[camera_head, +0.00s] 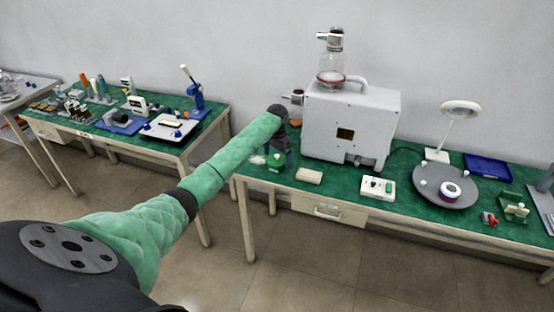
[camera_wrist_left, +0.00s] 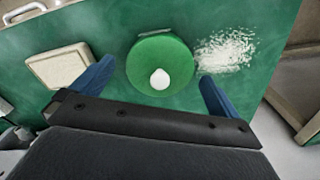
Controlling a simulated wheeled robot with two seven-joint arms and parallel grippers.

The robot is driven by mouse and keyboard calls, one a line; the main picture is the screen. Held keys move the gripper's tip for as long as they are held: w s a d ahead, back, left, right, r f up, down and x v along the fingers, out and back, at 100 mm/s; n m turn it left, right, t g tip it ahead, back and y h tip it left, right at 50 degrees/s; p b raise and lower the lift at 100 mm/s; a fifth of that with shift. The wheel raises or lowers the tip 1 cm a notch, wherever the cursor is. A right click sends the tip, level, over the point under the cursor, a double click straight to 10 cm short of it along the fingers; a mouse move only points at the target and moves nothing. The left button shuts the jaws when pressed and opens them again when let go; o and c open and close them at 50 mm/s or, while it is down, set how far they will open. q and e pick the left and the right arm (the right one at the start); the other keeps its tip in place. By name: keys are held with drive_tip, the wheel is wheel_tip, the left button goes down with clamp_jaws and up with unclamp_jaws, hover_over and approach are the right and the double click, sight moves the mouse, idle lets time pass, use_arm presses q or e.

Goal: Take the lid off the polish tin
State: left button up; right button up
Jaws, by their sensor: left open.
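A round green tin (camera_wrist_left: 160,62), which I take to be the polish tin, has a green lid with a white knob (camera_wrist_left: 159,79) on top. It stands near the bench's left front corner and also shows in the head view (camera_head: 275,164). The lid looks to be on; its seam is not clear. My left gripper (camera_wrist_left: 155,87) is open above the tin, with blue fingers on both sides of it and apart from it. In the head view my left gripper (camera_head: 277,146) is dark and small above the tin. My right gripper is not in view.
White granules (camera_wrist_left: 226,50) lie beside the tin. A cream block (camera_wrist_left: 58,66) lies on its other side. A large white machine (camera_head: 350,122) stands behind. A switch box (camera_head: 377,187) and a grey round plate (camera_head: 446,190) are to the right.

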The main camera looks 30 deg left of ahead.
use_arm(q)
drive_tip(key=c, duration=1)
